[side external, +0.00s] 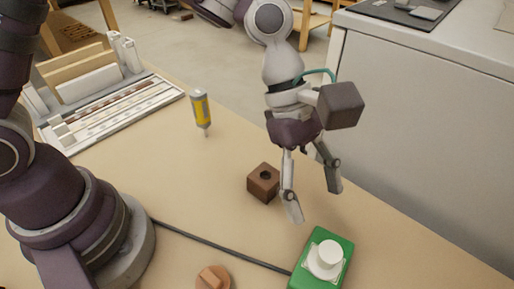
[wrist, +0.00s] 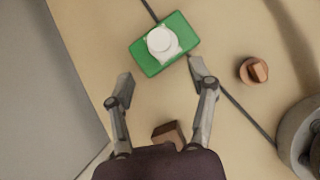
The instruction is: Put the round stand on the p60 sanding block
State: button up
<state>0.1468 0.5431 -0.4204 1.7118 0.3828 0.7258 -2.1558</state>
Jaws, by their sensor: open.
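A round brown stand-like disc (side external: 222,286) lies at the front edge of the side view, with a small tan block (side external: 210,277) on it. Both show at the right in the wrist view, the disc (wrist: 244,74) under the block (wrist: 259,70). A green block (side external: 334,245) carries a white round knob-like piece (side external: 325,257). No p60 marking is readable, so I cannot tell which piece is the sanding block. My gripper (side external: 314,202) is open and empty above the bench, behind the green block. In the wrist view the fingertips (wrist: 161,74) point toward the green block (wrist: 149,62).
A brown cube with a hole (side external: 262,185) stands left of my gripper. A yellow-handled tool (side external: 202,110) stands farther back. A white rack (side external: 115,105) is at the back left. A dark cable (side external: 215,245) crosses the bench. A grey cabinet (side external: 425,120) stands at right.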

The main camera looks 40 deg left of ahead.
jog(key=s+a+r+m+t+y, duration=0.1)
jog(key=a+r+m+t+y, duration=0.1)
jog(key=a+m, duration=0.3)
jog(key=s+a+r+m+t+y, duration=0.2)
jog(key=a+m, duration=0.3)
jog(key=a, duration=0.5)
jog(key=s+a+r+m+t+y, duration=0.1)
jog(key=s+a+r+m+t, duration=0.1)
jog(key=a+m, duration=0.3)
jog(key=a+r, duration=0.1)
jog(key=a, duration=0.2)
jog(key=shift+s+r+m+t+y, duration=0.25)
jog(key=shift+r+m+t+y, duration=0.05)
jog(key=shift+m+t+y, duration=0.1)
